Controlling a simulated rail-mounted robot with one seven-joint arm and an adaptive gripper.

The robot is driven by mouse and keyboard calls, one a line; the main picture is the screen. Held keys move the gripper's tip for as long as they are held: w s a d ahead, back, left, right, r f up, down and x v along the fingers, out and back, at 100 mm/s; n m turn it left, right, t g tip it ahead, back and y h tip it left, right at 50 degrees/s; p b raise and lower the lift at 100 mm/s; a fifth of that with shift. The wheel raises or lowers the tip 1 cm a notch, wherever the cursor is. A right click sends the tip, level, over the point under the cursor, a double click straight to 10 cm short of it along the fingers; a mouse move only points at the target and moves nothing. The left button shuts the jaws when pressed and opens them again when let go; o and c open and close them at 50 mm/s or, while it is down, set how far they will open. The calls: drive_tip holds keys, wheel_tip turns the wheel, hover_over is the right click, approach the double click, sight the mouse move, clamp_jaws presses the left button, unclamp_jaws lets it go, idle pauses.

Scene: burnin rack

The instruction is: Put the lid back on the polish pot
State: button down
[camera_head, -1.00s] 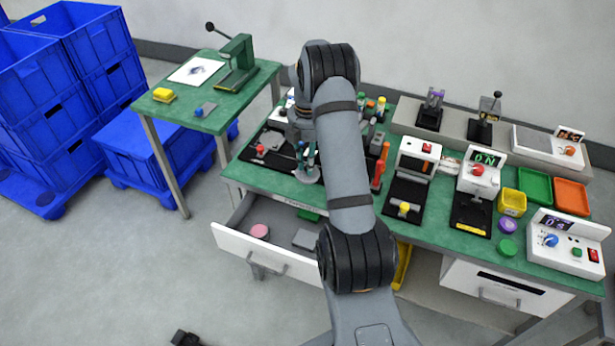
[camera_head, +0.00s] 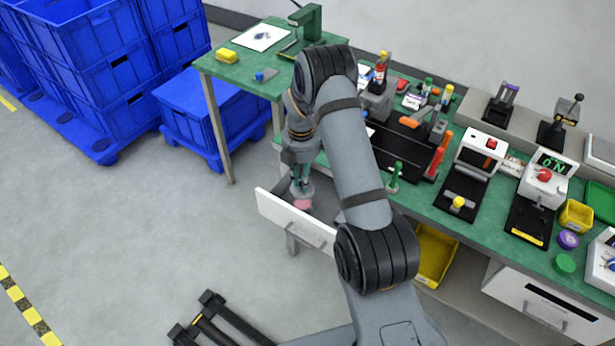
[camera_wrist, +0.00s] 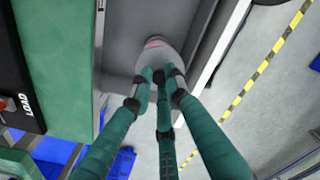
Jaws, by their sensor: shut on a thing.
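My gripper (camera_head: 301,184) is shut on a grey round lid (camera_head: 302,191), at the left end of the open drawer. In the wrist view, the fingers (camera_wrist: 158,80) close on the lid (camera_wrist: 158,60). The pink-topped polish pot (camera_head: 303,204) is in the drawer, mostly hidden behind the lid. A thin pink arc of the pot (camera_wrist: 154,41) shows past the lid's far edge in the wrist view. The lid overlaps the pot in both views. I cannot tell whether they touch.
The white drawer (camera_head: 292,223) stands pulled out under the green bench (camera_head: 425,197). My arm hides part of the drawer. The bench holds tools and test devices. A green side table (camera_head: 240,80) and blue crates (camera_head: 85,60) stand left. The floor in front is open.

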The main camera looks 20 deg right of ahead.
drive_tip(key=shift+w, duration=0.25)
drive_tip(key=shift+f+b, duration=2.5)
drive_tip(key=shift+f, duration=0.7)
drive_tip(key=shift+f, duration=0.15)
drive_tip(key=c, duration=1.7)
unclamp_jaws()
drive_tip(key=shift+o, duration=0.6)
drive_tip(key=o, duration=0.4)
drive_tip(key=shift+c, duration=0.2)
drive_tip(key=shift+o, duration=0.6)
